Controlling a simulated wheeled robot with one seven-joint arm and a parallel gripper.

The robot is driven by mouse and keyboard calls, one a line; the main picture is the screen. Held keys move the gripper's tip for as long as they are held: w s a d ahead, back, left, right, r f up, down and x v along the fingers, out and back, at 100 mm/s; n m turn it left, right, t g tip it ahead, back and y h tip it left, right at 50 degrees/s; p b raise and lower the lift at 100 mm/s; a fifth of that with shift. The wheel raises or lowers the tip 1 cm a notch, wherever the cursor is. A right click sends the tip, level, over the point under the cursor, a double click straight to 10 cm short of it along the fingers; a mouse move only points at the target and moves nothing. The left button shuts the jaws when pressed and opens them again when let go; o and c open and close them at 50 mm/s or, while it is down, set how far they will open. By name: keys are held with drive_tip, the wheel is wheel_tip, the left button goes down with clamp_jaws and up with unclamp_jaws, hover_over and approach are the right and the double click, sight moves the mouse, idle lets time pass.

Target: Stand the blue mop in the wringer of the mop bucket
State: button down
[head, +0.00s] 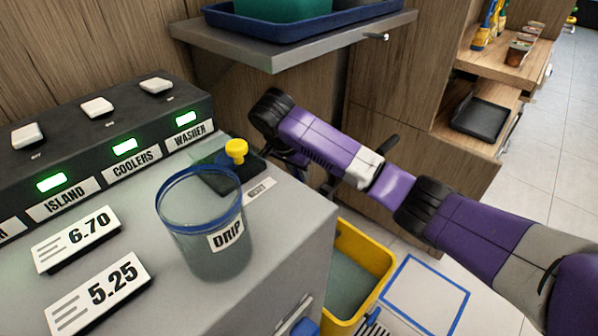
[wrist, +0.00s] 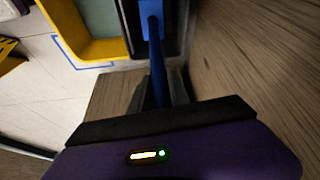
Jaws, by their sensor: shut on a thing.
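My gripper (wrist: 160,88) is shut on the blue handle of the mop (wrist: 155,62) in the wrist view. The handle runs away from the fingers to a lighter blue part inside a dark, box-like frame (wrist: 175,48); I cannot tell whether this frame is the wringer. The yellow mop bucket (wrist: 96,50) is beside that frame, to its left. In the head view the bucket (head: 378,258) stands on the floor beyond the counter's right edge, holding greyish liquid. My arm reaches in from the right, and its gripper end is largely hidden behind the counter.
A grey counter (head: 290,215) carries a blue-rimmed DRIP container (head: 205,245), a yellow button (head: 236,150) and price cards. A shelf (head: 300,45) with a blue tray overhangs the arm. A blue-outlined floor square (head: 425,292) is clear; wood panels stand close by.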

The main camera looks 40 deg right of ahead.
drive_tip(key=shift+f, duration=0.55)
drive_tip(key=c, duration=1.2)
unclamp_jaws()
drive_tip(key=shift+c, duration=0.2)
drive_tip(key=p+v, duration=0.4)
drive_tip(key=v, duration=0.4)
drive_tip(key=shift+r, duration=0.35)
drive_tip(key=shift+d, duration=0.1)
